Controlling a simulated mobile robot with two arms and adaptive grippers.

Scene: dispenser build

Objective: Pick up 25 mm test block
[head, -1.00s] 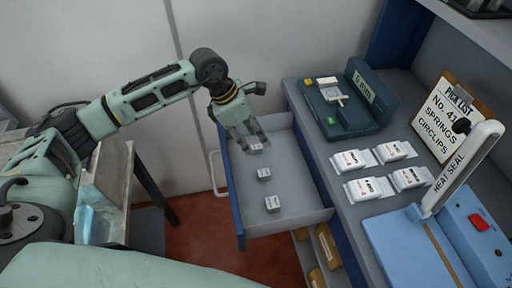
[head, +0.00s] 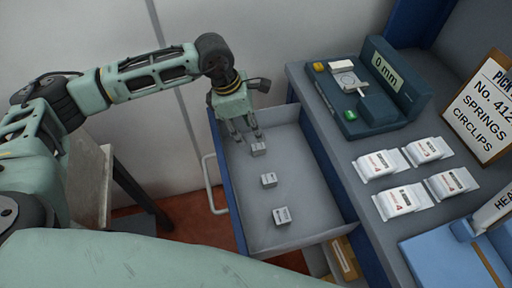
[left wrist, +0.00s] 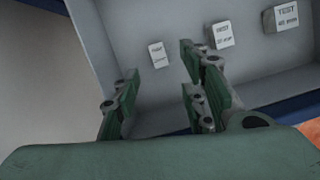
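Three small grey test blocks with white labels lie in a row in the open drawer (head: 300,196). The smallest block (head: 258,149) is at the far end; in the left wrist view it (left wrist: 158,55) has print too small to read surely. The middle block (head: 268,180) and the largest block (head: 282,216), labelled 40 mm in the left wrist view (left wrist: 287,17), are nearer. My left gripper (head: 244,137) is open and empty above the far end, just beside the smallest block. In the left wrist view that block shows beyond the gap between its fingers (left wrist: 156,92).
The drawer's blue-edged walls surround the blocks. On the grey counter to the right are a dark green gauge (head: 385,90) reading 0 mm, several white packets (head: 405,200), a clipboard (head: 485,112) and a blue heat sealer (head: 450,262). A white wall stands behind the drawer.

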